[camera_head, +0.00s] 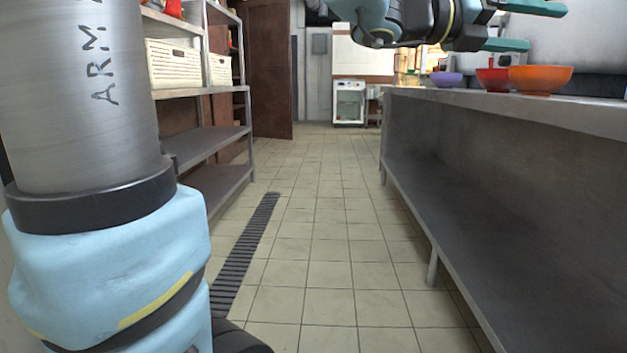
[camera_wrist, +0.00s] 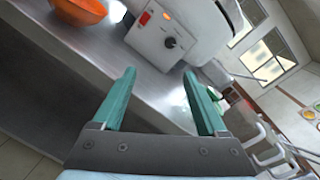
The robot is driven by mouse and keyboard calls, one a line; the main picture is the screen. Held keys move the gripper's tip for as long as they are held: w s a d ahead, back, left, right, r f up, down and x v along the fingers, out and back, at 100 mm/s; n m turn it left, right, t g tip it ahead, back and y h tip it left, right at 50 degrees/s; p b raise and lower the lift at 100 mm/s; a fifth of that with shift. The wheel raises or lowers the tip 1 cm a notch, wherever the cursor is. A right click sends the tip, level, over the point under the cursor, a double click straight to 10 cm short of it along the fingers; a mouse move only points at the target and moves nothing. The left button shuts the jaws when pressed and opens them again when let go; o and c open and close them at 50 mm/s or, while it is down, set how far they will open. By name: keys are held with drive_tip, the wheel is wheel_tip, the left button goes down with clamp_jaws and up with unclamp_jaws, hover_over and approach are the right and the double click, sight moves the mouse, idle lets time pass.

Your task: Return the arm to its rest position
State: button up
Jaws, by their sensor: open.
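My gripper (camera_head: 520,27) shows at the top right of the head view, with its two green fingers pointing right, apart from each other with nothing between them. It is above the level of the steel counter (camera_head: 590,118), over or near it; the exact distance is hard to tell. In the wrist view my gripper (camera_wrist: 160,95) has both green fingers spread, with the counter surface (camera_wrist: 100,55) seen beyond them. My arm reaches across the top of the head view and also fills its left side.
An orange bowl (camera_head: 540,79), a red bowl (camera_head: 492,80) and a purple bowl (camera_head: 446,79) stand on the counter. A grey appliance with a knob (camera_wrist: 165,38) is beyond the fingers. Shelves with white baskets (camera_head: 173,66) line the left. The tiled floor (camera_head: 320,230) between is clear.

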drive_tip(key=w+a+f+n+t+y+p, duration=0.2)
drive_tip(key=w+a+f+n+t+y, duration=0.35)
drive_tip(key=w+n, duration=0.45)
drive_tip(key=w+a+f+n+t+y+p, duration=0.1)
drive_tip(key=w+a+f+n+t+y, duration=0.2)
drive_tip(key=w+a+f+n+t, duration=0.5)
drive_tip(key=a+f+n+g+y+p, duration=0.1)
drive_tip(key=a+f+n+g+y, duration=0.4)
drive_tip(key=a+n, duration=0.55)
drive_tip(key=s+a+f+n+g+y+p, duration=0.35)
drive_tip(key=s+a+f+n+g, duration=0.35)
drive_tip(key=s+a+f+n, duration=0.8)
wheel_tip(320, 180, up, 37)
drive_tip(key=d+n+p, duration=0.1)
drive_tip(key=n+p, duration=0.1)
drive_tip(key=p, duration=3.5)
drive_tip(key=shift+s+d+r+y, duration=0.2)
drive_tip(key=shift+s+y, duration=0.1)
drive_tip(key=shift+s, duration=0.15)
